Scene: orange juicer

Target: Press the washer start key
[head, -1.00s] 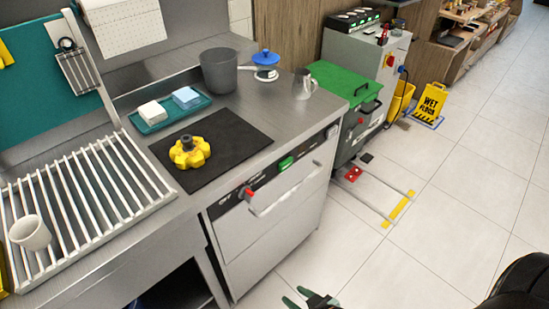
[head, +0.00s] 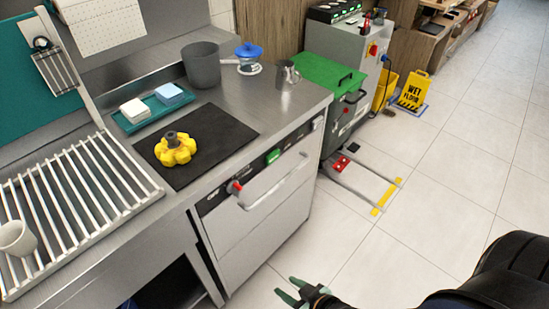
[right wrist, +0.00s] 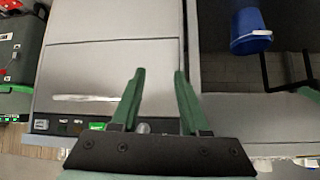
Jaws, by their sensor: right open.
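The washer (head: 265,215) is a steel under-counter machine with a dark control strip along its top edge and a bar handle. A green key (head: 272,156) sits on that strip, with a red knob (head: 234,187) to its left. My right gripper (head: 284,291) is in front of the washer, low over the floor, open and empty. In the right wrist view the picture is turned over: the washer door (right wrist: 95,75) lies beyond my fingers, and the green key (right wrist: 97,125) shows left of them near the bottom. My fingers are apart from the key. My left gripper is out of view.
The counter above holds a dark mat (head: 215,140) with a yellow knobbed part (head: 175,152), a grey pot (head: 201,68) and a metal jug (head: 287,75). A green-lidded machine (head: 330,75) stands right of the washer.

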